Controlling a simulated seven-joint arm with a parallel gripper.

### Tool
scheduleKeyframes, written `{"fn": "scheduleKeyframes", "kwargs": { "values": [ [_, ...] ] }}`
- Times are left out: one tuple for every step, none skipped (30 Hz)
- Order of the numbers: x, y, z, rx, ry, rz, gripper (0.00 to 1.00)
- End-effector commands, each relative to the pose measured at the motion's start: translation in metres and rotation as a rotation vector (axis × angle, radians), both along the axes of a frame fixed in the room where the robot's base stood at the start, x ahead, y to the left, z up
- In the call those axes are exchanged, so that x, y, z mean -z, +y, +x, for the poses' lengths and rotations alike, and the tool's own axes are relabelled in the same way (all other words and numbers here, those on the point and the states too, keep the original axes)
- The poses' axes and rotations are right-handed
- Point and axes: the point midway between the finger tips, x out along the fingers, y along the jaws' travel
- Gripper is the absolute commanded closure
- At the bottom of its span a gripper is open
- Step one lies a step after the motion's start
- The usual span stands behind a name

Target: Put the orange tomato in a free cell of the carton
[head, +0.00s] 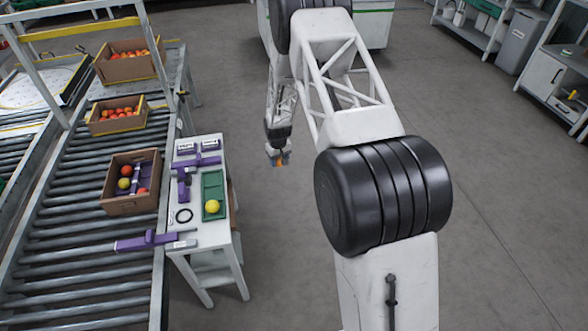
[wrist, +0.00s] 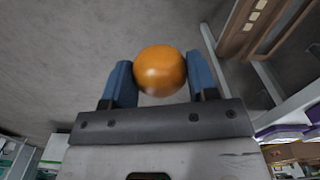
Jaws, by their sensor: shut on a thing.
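My gripper (wrist: 160,80) is shut on the orange tomato (wrist: 160,70), which sits between its two blue fingers in the wrist view. In the head view my gripper (head: 279,157) hangs over the open floor, to the right of the small white table. The tomato is hardly visible there. The carton (head: 133,203) stands on the roller conveyor to the left of the table. It has a purple divider, with red and yellow tomatoes in some cells. Its cells are only partly clear to see.
Another purple tool (head: 147,240) lies across the conveyor's edge. Two boxes of tomatoes (head: 118,126) (head: 130,70) stand farther back.

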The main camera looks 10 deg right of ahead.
Motion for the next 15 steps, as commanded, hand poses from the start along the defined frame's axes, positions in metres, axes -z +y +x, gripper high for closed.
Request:
{"fn": "scheduleKeyframes", "kwargs": {
  "values": [
    [-0.004, 0.016, 0.01, -0.033, -0.001, 0.0, 0.58],
    [-0.007, 0.024, 0.016, -0.05, -0.001, 0.0, 0.58],
    [-0.01, 0.036, 0.024, -0.076, -0.001, 0.0, 0.58],
    [-0.014, 0.045, 0.029, -0.095, -0.001, 0.0, 0.58],
    [-0.016, 0.053, 0.034, -0.113, -0.001, 0.0, 0.58],
    [-0.02, 0.065, 0.041, -0.138, -0.001, 0.0, 0.58],
    [-0.023, 0.074, 0.046, -0.157, 0.0, 0.0, 0.58],
    [-0.026, 0.083, 0.05, -0.174, -0.001, 0.0, 0.58],
    [-0.03, 0.095, 0.057, -0.199, -0.002, 0.0, 0.58],
    [-0.032, 0.104, 0.061, -0.218, 0.0, 0.0, 0.58],
    [-0.035, 0.113, 0.065, -0.235, -0.001, 0.0, 0.58],
    [-0.039, 0.125, 0.071, -0.26, -0.001, 0.0, 0.58],
    [-0.041, 0.135, 0.074, -0.279, 0.0, 0.0, 0.58],
    [-0.044, 0.144, 0.078, -0.296, 0.0, 0.0, 0.58],
    [-0.048, 0.157, 0.083, -0.321, -0.001, 0.0, 0.58]
  ]
}}
